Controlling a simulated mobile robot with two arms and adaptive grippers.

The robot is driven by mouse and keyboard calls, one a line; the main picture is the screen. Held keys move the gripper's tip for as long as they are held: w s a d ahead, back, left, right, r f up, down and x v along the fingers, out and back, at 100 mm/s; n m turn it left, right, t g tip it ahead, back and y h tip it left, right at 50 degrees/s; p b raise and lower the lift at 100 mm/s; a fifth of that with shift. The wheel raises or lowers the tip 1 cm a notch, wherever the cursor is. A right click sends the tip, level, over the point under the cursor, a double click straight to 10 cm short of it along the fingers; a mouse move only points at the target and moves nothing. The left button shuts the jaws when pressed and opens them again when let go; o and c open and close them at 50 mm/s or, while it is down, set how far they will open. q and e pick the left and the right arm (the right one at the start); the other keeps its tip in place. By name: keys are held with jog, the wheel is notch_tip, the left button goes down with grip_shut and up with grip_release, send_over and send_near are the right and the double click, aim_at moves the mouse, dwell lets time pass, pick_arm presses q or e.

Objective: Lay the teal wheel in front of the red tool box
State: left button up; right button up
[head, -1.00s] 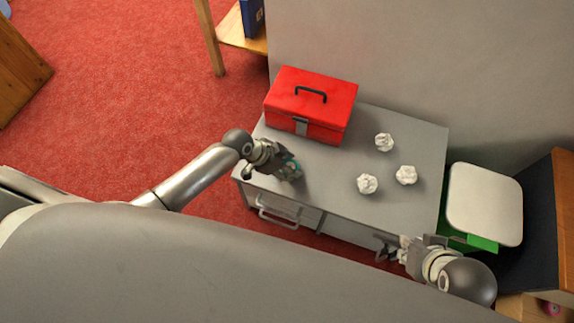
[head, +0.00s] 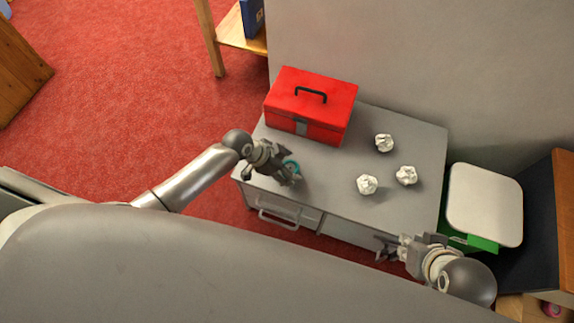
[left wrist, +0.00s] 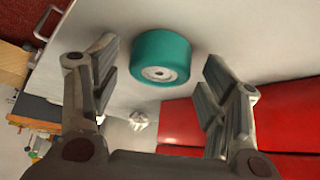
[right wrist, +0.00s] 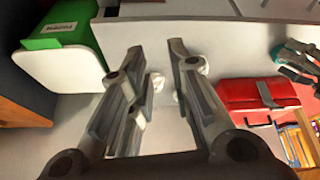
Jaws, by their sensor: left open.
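The teal wheel (head: 292,166) is at the grey cabinet top, in front of the red tool box (head: 310,105), partly hidden by my left gripper in the head view. In the left wrist view the wheel (left wrist: 161,57) shows its round face and grey hub. My left gripper (head: 291,177) is open, its fingers (left wrist: 160,75) apart on either side of the wheel with clear gaps. The tool box (left wrist: 270,120) fills the right of that view. My right gripper (head: 385,248) is open and empty by the cabinet's front right edge; its fingers (right wrist: 158,60) stand apart.
Several crumpled white paper balls (head: 367,184) lie on the right half of the cabinet top (head: 330,205). A green bin with a white lid (head: 485,205) stands right of the cabinet. A wooden shelf (head: 240,40) stands behind at the left.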

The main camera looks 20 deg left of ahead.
aim_at(290, 167)
pick_arm(q)
jog(key=p+v, duration=0.1)
jog(key=v, duration=0.2)
jog(key=shift+w+r, duration=0.1)
jog(key=p+v, duration=0.3)
jog(key=v, duration=0.6)
jog(key=s+a+n+y, duration=0.1)
jog(key=s+n+y, duration=0.4)
jog(key=s, duration=0.9)
jog(key=n, duration=0.3)
jog(key=shift+n+g, duration=0.3)
jog(key=shift+g, duration=0.1)
pick_arm(e)
jog(key=shift+g, duration=0.9)
jog(key=f, duration=0.2)
jog(key=s+f, duration=0.1)
jog(key=f, duration=0.1)
jog(key=shift+s+d+f, duration=0.1)
jog(key=shift+d, duration=0.15)
